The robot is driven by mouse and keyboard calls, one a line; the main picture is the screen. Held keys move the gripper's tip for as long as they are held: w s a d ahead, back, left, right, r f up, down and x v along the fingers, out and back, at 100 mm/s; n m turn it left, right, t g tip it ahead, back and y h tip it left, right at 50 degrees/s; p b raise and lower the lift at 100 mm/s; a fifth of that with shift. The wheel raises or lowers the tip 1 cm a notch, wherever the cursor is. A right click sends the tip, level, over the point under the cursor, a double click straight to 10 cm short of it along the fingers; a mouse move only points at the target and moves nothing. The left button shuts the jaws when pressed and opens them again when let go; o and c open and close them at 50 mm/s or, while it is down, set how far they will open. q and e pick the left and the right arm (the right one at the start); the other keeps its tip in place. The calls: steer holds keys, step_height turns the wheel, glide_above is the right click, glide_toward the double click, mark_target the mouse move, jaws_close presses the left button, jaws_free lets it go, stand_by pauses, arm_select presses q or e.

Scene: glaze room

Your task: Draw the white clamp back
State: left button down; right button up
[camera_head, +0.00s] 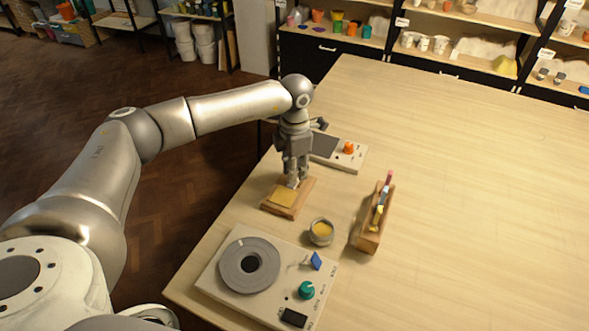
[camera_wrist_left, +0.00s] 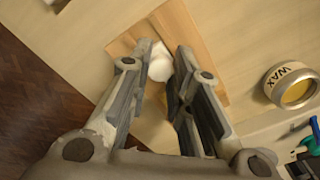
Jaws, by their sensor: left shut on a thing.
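My left gripper (camera_head: 293,178) reaches down over a small wooden board (camera_head: 275,208) near the table's left edge. The white clamp (camera_wrist_left: 160,66) shows between the fingertips of my left gripper (camera_wrist_left: 163,60) in the left wrist view, above the board (camera_wrist_left: 183,35). The gripper is shut on it. Only a rounded white part of the clamp shows; the fingers hide the rest. A yellowish pad (camera_head: 284,195) lies on the board. My right gripper is in neither view.
A jar marked WAX (camera_wrist_left: 291,86) stands right of the board; it also shows in the head view (camera_head: 321,232). Nearby are a wooden holder (camera_head: 369,240) with coloured sticks, a device with a round grey disc (camera_head: 225,263) and another device (camera_head: 347,164). The table's right side is clear.

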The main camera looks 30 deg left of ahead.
arm_select(q)
steer(key=shift+w+b, duration=0.3)
steer(key=shift+w, duration=0.65)
steer(key=shift+w+a+r, duration=0.1)
steer(key=shift+w, duration=0.05)
steer(key=shift+r, duration=0.1)
steer(key=c, duration=1.6)
jaws_free()
steer(key=o, duration=0.3)
steer(key=shift+f, duration=0.2)
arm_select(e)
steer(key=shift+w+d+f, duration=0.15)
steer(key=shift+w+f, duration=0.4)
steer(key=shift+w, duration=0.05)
